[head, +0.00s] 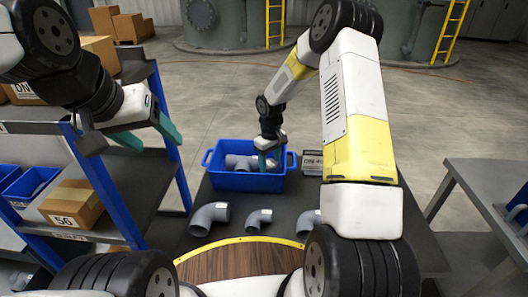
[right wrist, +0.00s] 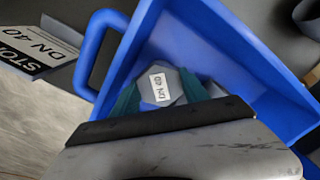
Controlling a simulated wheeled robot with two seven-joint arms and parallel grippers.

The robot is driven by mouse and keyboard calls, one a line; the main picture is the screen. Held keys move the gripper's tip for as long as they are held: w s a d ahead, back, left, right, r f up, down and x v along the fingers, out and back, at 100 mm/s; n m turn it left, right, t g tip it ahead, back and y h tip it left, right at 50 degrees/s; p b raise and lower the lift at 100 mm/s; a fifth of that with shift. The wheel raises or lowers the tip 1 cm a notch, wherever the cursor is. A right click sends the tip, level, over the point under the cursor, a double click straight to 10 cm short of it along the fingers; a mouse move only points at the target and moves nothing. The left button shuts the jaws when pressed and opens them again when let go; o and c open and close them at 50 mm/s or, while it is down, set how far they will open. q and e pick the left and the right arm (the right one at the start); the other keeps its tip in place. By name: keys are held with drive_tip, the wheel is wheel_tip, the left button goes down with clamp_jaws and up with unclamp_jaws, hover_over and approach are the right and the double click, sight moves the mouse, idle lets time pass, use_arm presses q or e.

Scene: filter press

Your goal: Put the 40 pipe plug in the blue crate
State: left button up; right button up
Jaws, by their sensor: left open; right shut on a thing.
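The blue crate (head: 245,182) stands on the dark table, with grey pipe fittings (head: 238,162) in it. My right gripper (head: 268,158) reaches down into the crate at its right side. In the right wrist view my right gripper (right wrist: 160,98) is shut on the grey pipe plug (right wrist: 170,72), which bears a white DN 40 label. The plug is inside the outline of the crate (right wrist: 95,45); whether it touches the floor I cannot tell. My left gripper (head: 135,135) is open and empty beside the shelf at left, away from the crate.
Grey pipe elbows (head: 210,216) (head: 260,218) lie on the table in front of the crate. A sign (head: 312,160) stands right of the crate; it reads DN 40 in the right wrist view (right wrist: 28,45). A shelf with blue bins (head: 30,182) and a cardboard box (head: 70,204) is at left.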

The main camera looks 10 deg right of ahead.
drive_tip(key=shift+f, duration=0.1)
drive_tip(key=o, duration=1.3)
drive_tip(key=shift+c, duration=0.2)
